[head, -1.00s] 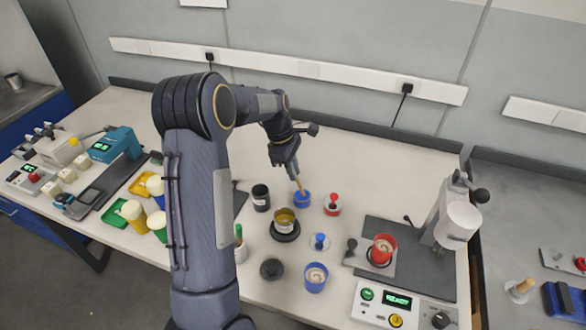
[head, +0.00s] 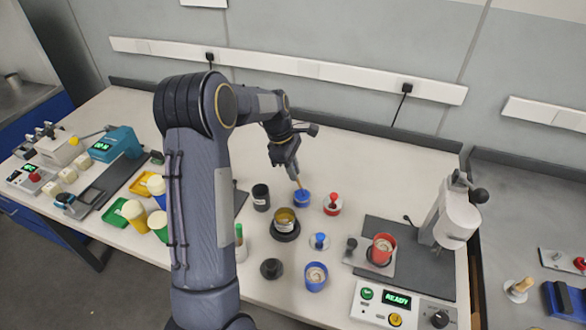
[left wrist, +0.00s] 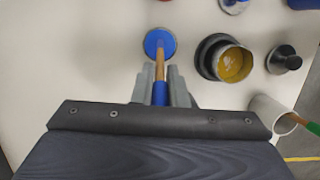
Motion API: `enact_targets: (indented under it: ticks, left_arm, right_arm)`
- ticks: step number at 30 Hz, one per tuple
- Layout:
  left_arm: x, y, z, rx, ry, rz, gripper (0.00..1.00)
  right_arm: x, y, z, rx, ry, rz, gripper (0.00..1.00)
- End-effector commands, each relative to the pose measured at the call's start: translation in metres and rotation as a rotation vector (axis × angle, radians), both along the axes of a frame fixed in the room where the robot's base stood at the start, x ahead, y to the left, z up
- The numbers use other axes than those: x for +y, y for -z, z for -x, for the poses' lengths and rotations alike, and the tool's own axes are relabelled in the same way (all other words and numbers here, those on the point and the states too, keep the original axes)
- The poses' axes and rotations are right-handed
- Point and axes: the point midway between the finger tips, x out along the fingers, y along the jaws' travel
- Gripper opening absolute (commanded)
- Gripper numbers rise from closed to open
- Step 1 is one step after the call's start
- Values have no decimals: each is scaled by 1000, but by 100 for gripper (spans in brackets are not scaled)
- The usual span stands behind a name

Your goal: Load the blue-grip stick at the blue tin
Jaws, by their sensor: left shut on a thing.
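My left gripper (head: 291,168) is shut on the blue-grip stick (left wrist: 160,92), holding it by its blue handle. The stick's wooden shaft points down at the blue tin (head: 302,199) and also shows in the head view (head: 297,181). In the left wrist view the shaft's end lies over the middle of the blue tin (left wrist: 151,44). I cannot tell how deep the tip is or whether it touches the contents. My right gripper is not in view.
A black cup (head: 261,198) and a pot of amber liquid (head: 284,220) stand left and in front. A white holder (left wrist: 270,112) carries a green-grip stick (left wrist: 298,120). The table behind is clear.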

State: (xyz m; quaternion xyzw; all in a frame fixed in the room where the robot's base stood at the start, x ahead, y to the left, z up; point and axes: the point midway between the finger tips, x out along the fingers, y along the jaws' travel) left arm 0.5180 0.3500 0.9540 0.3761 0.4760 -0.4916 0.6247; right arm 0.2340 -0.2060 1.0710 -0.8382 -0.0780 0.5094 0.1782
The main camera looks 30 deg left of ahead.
Motion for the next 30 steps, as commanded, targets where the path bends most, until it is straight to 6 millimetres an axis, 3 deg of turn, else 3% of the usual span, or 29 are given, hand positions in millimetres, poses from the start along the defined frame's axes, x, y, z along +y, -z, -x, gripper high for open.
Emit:
enact_targets:
  ticks: [11, 30]
  left_arm:
    - [0, 0, 1, 5, 0, 0, 0]
    - [0, -52, 0, 1, 0, 0, 0]
  right_arm:
    - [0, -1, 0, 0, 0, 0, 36]
    - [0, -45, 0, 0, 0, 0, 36]
